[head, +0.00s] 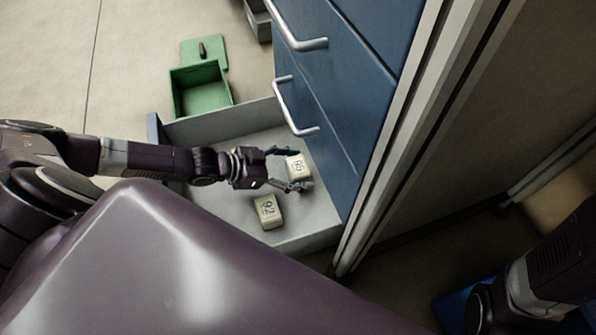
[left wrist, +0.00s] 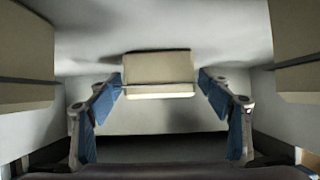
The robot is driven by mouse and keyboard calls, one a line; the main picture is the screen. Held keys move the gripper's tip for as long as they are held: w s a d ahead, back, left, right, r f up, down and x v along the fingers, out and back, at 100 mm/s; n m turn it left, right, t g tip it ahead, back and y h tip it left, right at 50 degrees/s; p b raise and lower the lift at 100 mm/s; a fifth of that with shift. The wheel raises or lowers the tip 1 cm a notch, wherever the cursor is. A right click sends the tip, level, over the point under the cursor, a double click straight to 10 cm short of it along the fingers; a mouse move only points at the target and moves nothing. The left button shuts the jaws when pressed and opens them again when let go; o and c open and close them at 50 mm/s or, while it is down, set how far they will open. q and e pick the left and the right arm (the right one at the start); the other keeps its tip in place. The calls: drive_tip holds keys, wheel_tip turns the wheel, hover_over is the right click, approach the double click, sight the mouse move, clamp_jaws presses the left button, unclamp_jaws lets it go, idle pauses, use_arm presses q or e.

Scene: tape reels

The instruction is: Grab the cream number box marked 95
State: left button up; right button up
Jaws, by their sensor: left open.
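The cream number box (head: 297,166), whose marking reads as 95, lies in the open grey drawer (head: 222,123). My left gripper (head: 291,169) is open and low in the drawer, with its fingers on either side of this box. In the left wrist view a cream box (left wrist: 158,68) sits between and just beyond the open blue-padded fingertips (left wrist: 160,82); its number is not visible there. A second cream box marked 92 (head: 268,211) lies nearer the drawer's front, apart from the gripper. My right gripper is out of view.
A green open box (head: 200,92) with its lid stands on the floor beyond the drawer. The blue cabinet front (head: 340,100) with metal handles (head: 297,108) rises right of the gripper. Cream blocks flank the left wrist view at left (left wrist: 25,60) and right (left wrist: 297,45).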

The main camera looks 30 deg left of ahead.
use_arm(q)
drive_tip(key=shift+c, duration=0.5)
drive_tip(key=c, duration=1.1)
drive_tip(key=shift+r, duration=0.2)
drive_tip(key=shift+c, duration=0.2)
